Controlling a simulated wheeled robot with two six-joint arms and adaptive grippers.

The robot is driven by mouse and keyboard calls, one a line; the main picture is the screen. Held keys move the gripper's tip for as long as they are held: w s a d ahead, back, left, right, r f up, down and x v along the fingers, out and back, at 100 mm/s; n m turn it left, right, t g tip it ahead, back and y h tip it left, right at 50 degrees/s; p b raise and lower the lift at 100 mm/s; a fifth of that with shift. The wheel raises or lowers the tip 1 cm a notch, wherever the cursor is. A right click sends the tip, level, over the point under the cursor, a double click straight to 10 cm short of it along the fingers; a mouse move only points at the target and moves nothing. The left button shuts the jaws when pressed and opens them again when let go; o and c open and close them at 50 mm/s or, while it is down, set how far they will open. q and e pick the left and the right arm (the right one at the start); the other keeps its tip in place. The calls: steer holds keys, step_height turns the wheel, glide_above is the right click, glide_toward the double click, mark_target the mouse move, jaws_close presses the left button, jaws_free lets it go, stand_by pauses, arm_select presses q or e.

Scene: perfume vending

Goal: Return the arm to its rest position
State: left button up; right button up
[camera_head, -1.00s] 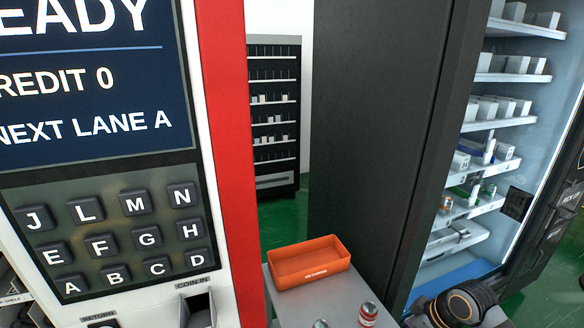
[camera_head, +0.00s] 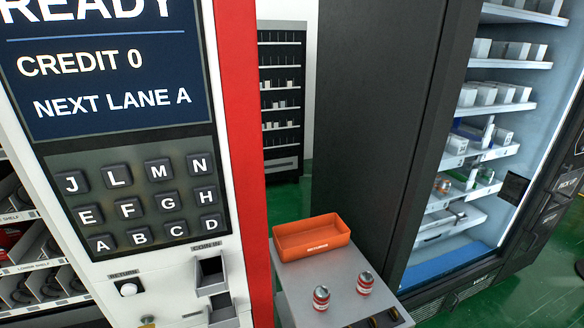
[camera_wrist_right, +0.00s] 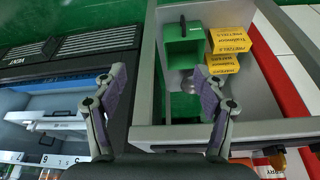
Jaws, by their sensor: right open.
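My right gripper (camera_wrist_right: 160,100) shows in the right wrist view with its two fingers spread wide apart and nothing between them. It is over the rim of a grey open compartment (camera_wrist_right: 250,135). That compartment holds yellow boxes (camera_wrist_right: 228,50) and a green box (camera_wrist_right: 183,55), apart from the fingers. I cannot make out my right gripper in the head view. My left gripper is in neither view.
A vending machine with a keypad (camera_head: 140,200) stands at left. A stocked, lit cabinet (camera_head: 490,130) is at right; green floor (camera_head: 288,200) lies between.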

steer(key=s+f+m+g+h, duration=0.1)
steer(key=s+f+m, duration=0.1)
steer(key=s+f, duration=0.85)
steer(key=s+a+f+g, duration=0.1)
steer(key=s+a+f, duration=0.3)
steer(key=s+f, duration=0.4)
steer(key=s+a+f, duration=0.4)
steer(key=s+f, duration=0.3)
steer(key=s, duration=0.8)
steer(key=shift+s+f+g, duration=0.35)
steer(key=shift+g, duration=0.05)
